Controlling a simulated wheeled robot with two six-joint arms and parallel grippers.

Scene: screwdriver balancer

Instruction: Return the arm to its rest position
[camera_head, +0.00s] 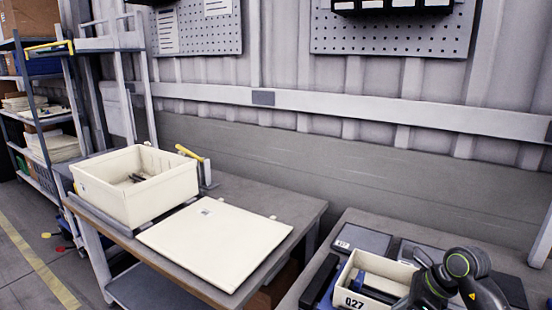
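My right arm (462,268) shows at the lower right edge as dark links with green rings. My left arm and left gripper are not in view.
A large cream bin (128,203) with dark items inside stands on the left table, next to a flat cream panel (215,240). A yellow-handled tool (189,152) stands behind the bin. Dark flat trays (362,239) lie on the right table. Shelves (40,140) stand far left.

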